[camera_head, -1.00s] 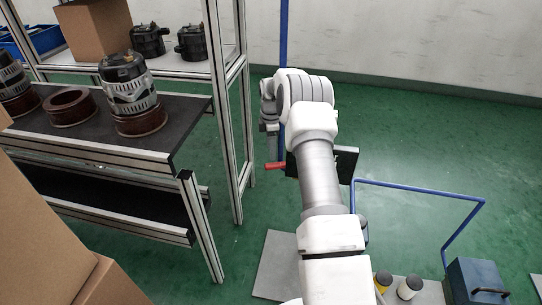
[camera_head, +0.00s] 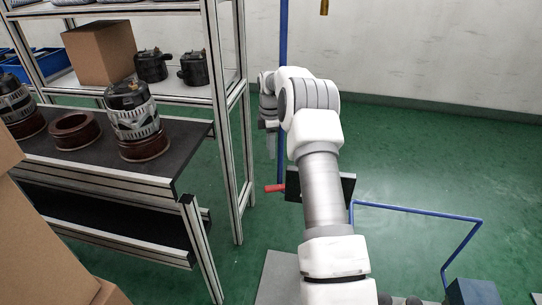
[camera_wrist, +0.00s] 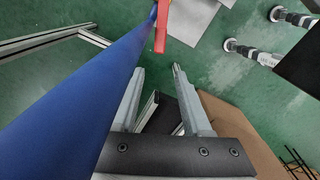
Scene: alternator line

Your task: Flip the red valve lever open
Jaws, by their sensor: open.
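The red valve lever (camera_head: 274,188) sticks out to the left, low beside the blue upright pipe (camera_head: 283,60) in the head view. In the wrist view the lever (camera_wrist: 161,28) is at the top, next to the large blue pipe (camera_wrist: 75,95) that crosses the left side. My gripper (camera_wrist: 158,70) is open, with nothing between its fingers. Its fingertips point toward the lever and appear apart from it. In the head view my gripper (camera_head: 271,145) hangs above the lever, partly hidden by my arm. The valve body is hidden.
A metal-framed workbench (camera_head: 95,172) with alternators stands at left, with a shelf (camera_head: 195,92) behind it. Cardboard boxes (camera_head: 45,240) fill the lower left. A blue pipe (camera_head: 415,212) runs low at right to a blue box (camera_head: 472,292). Green floor is open at right.

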